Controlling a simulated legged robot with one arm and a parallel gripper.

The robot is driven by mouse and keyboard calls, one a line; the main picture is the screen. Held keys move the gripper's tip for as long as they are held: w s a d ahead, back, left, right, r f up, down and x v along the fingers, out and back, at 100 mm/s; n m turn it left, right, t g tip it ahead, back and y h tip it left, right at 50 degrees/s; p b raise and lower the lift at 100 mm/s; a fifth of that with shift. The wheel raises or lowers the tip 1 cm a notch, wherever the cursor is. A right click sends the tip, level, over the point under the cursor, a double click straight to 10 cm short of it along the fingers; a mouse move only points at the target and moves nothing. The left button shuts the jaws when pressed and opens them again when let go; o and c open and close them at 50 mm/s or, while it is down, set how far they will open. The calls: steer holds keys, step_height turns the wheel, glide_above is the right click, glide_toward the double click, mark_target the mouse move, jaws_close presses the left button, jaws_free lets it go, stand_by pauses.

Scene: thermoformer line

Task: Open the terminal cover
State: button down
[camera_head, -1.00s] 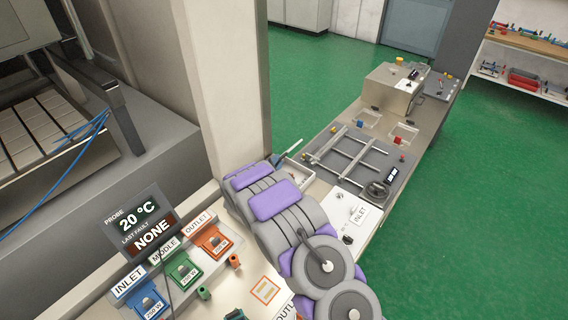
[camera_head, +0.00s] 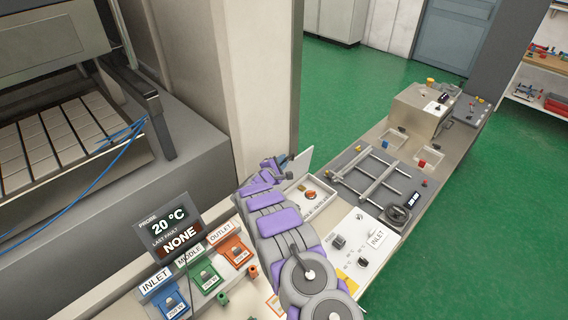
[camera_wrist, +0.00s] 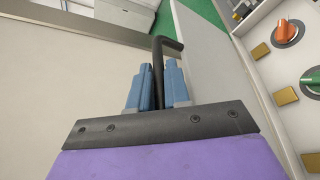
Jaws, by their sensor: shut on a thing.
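The terminal cover (camera_head: 300,163) is a pale grey panel standing raised at the far left edge of the terminal box (camera_head: 325,207). In the wrist view the cover (camera_wrist: 212,75) runs along the right of my fingers, with the open box beyond it. My gripper (camera_head: 280,161) is at the cover's left side. In the wrist view its blue fingers (camera_wrist: 157,68) are shut on the cover's black bent handle (camera_wrist: 170,43). Inside the box are an orange knob (camera_wrist: 287,33), a green knob (camera_wrist: 312,78) and brass pads. My arm hides the box's near left part.
A pale pillar (camera_head: 262,80) stands close behind my gripper. A grey plate with a metal frame (camera_head: 380,180) lies right of the box. Coloured INLET, MIDDLE and OUTLET blocks and a display (camera_head: 168,230) stand at lower left.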

steer(key=shift+a, duration=0.1)
stand_by(0.3)
steer(key=c, duration=1.2)
jaws_free()
steer(key=shift+o, duration=0.2)
steer(key=b+v, duration=0.3)
steer(key=v, duration=1.4)
steer(key=shift+a, duration=0.15)
steer(key=shift+s+f, duration=0.1)
steer(key=shift+s, duration=0.05)
